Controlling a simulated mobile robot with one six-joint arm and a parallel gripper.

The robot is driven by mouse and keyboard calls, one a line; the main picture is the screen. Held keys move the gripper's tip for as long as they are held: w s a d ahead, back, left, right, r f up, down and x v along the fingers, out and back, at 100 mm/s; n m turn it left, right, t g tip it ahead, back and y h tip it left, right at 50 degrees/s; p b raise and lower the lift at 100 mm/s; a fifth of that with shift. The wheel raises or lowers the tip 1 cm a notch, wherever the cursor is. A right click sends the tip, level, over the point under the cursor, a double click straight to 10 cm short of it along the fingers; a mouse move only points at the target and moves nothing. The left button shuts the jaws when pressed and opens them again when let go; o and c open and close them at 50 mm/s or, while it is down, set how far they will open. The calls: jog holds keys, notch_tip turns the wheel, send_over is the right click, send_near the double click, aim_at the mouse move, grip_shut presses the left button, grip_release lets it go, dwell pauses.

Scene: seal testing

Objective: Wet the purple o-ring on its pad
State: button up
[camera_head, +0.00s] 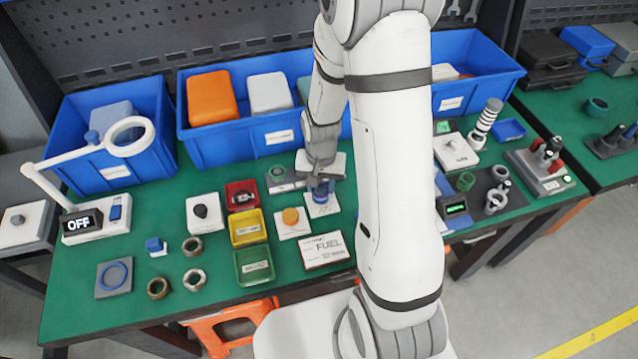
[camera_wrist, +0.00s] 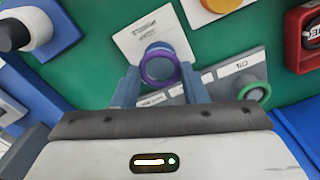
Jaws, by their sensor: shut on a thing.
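My gripper (camera_wrist: 160,80) is shut on the purple o-ring (camera_wrist: 146,75), which sits between its fingertips in the wrist view. A blue-grey round thing shows through and behind the ring. I cannot tell whether they touch. A white card (camera_wrist: 130,43) with print lies around it. A grey labelled plate (camera_wrist: 211,82) lies beside it, with a green ring (camera_wrist: 266,92) at one end. In the head view my gripper (camera_head: 320,186) is low over the white card (camera_head: 322,211), by a blue round thing. The purple ring is not clear there.
Blue crates (camera_head: 250,152) line the back. A blue ring (camera_head: 113,275) lies on a grey pad at left, beside several loose rings.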

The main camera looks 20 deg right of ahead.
jog(key=shift+s+f+b, duration=0.1)
jog(key=shift+f+b, duration=0.35)
jog(key=shift+b, duration=0.1)
dwell(1.6)
jog(key=shift+r, duration=0.1)
jog(key=shift+r+p, duration=1.7)
jog(key=shift+r, duration=0.75)
